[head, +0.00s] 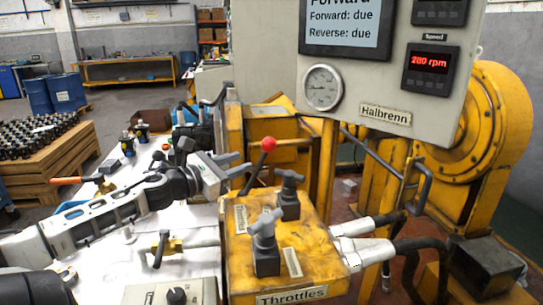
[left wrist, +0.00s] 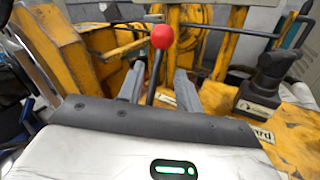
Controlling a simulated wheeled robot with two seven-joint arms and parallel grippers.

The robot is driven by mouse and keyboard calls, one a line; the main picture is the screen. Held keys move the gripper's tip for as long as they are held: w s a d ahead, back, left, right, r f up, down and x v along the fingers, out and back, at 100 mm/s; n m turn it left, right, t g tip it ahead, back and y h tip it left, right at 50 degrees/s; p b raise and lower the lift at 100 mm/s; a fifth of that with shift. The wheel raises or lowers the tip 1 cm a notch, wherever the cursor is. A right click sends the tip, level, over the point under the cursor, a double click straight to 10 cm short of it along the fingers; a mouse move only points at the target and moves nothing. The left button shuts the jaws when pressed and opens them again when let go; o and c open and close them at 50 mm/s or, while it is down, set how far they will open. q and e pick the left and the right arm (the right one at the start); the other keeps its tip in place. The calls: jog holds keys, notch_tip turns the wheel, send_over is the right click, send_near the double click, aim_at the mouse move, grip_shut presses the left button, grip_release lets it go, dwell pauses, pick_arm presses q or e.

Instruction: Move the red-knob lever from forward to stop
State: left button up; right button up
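The red-knob lever (head: 268,144) rises from the rear of the yellow throttle box (head: 320,240), its dark shaft slanting up to the right in the head view. My left gripper (head: 241,164) comes in from the left, its two grey fingers spread and pointing at the lever. In the left wrist view the lever's red knob (left wrist: 163,37) stands above the fingers. Its shaft shows in the gap between the open fingers of the left gripper (left wrist: 160,84); no contact is visible. My right gripper is not in view. The display (head: 345,28) reads "Forward", with "Forward: due" and "Reverse: due".
Two grey T-handles (head: 265,240) (head: 290,190) stand on the throttle box close to the lever. The gauge panel (head: 385,95) hangs behind, with a speed readout (head: 430,63) of 280 rpm. Yellow frame posts (head: 235,130) stand close behind the gripper.

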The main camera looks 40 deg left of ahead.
aim_at(265, 152)
pick_arm(q)
jog(key=shift+w+d+r, duration=0.1)
jog(key=shift+w+d, duration=0.05)
jog(key=shift+w, duration=1.4)
jog(key=shift+w+d+r, duration=0.1)
jog(key=shift+w+d, duration=0.1)
jog(key=shift+w, duration=1.3)
jog(key=shift+w+d, duration=0.15)
jog(key=shift+w, duration=1.4)
jog(key=shift+w+d+f+p, duration=0.1)
jog(key=shift+w+p, duration=0.15)
jog(key=shift+w, duration=0.2)
jog(key=shift+w+d+f+p, duration=0.1)
jog(key=shift+w+p, duration=0.1)
jog(key=shift+w, duration=0.25)
